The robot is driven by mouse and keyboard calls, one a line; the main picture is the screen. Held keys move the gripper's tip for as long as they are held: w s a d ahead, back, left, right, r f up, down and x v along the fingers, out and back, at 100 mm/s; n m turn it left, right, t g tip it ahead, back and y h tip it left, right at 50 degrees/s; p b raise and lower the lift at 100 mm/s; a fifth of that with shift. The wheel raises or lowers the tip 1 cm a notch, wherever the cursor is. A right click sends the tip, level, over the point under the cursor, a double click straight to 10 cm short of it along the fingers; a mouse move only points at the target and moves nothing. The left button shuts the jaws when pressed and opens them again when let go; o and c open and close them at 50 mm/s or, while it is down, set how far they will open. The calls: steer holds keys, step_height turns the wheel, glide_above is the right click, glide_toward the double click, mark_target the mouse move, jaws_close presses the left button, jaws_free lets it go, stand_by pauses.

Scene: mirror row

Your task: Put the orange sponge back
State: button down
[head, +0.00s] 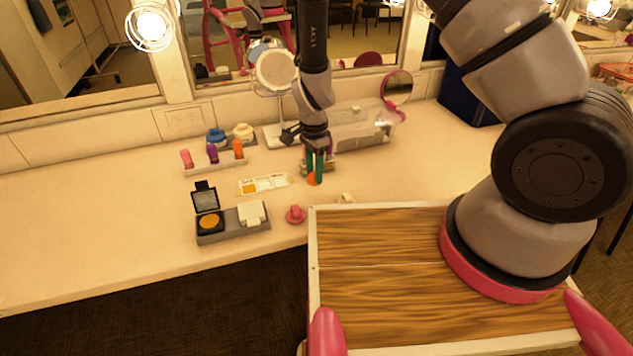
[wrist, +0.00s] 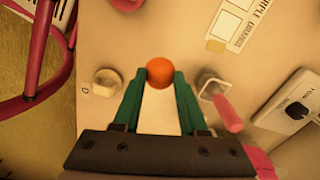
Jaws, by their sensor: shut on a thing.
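The orange sponge (wrist: 159,72) is a small round ball between the green fingertips of my gripper (wrist: 160,80) in the wrist view. My gripper is shut on it. In the head view my gripper (head: 315,170) points down over the counter, and the sponge (head: 313,181) shows as an orange spot at its tips. I cannot tell whether it touches the counter. A small pale cup (wrist: 107,80) beside a letter "D" stands left of the fingers. A pale square holder (wrist: 212,85) with a pink stick stands to the right.
A printed card (head: 264,184) lies left of my gripper. A lipstick rack (head: 215,165), a grey tray (head: 234,224) with an open compact, and a pink piece (head: 295,214) are nearby. A clear box (head: 355,132) and round mirror (head: 276,70) stand behind. The counter's far left is clear.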

mark_target(313, 174)
steer(key=shift+a+f, duration=0.1)
steer(key=shift+f, duration=1.75)
steer(key=shift+f, duration=0.15)
steer(key=shift+c, duration=2.2)
jaws_free()
